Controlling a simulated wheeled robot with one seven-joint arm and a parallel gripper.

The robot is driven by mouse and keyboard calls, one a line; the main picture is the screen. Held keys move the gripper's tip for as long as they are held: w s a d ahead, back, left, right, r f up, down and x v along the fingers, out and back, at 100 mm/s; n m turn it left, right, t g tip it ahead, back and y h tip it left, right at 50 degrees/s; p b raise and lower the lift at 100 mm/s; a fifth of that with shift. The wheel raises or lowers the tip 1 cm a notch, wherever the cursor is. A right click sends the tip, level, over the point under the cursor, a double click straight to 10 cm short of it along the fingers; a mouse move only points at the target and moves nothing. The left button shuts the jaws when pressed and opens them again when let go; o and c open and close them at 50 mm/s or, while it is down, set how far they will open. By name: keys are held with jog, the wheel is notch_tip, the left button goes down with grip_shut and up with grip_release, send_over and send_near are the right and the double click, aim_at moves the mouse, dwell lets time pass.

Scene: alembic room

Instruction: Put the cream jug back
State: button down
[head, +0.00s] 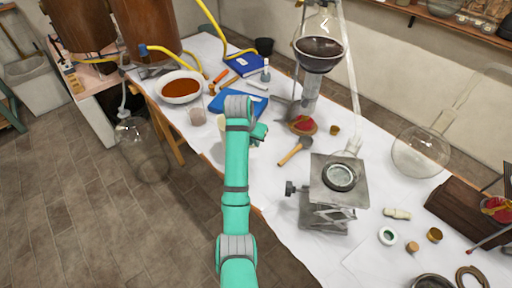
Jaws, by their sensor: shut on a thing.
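A cream-coloured vessel, which looks like the cream jug (222,123), shows in part at the left of my wrist, over the white-covered table. My arm hides most of it, including any handle or spout. My gripper (257,134) is at the end of the teal arm, beside the jug and largely covered by my own wrist. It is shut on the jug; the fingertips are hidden. I cannot tell whether the jug's base touches the table.
A clear glass (197,116) and a white bowl of red-brown liquid (181,88) stand to the left. A blue book (238,102) lies just behind my wrist. Bare cloth lies between.

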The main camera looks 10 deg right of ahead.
jog(key=shift+w+d+f, duration=0.35)
jog(key=shift+d+f, duration=0.05)
jog(key=shift+f, duration=0.1)
jog(key=shift+w+d+f, duration=0.15)
jog(key=shift+f, duration=1.75)
jog(key=c, duration=1.8)
grip_release()
jog(key=v, duration=1.2)
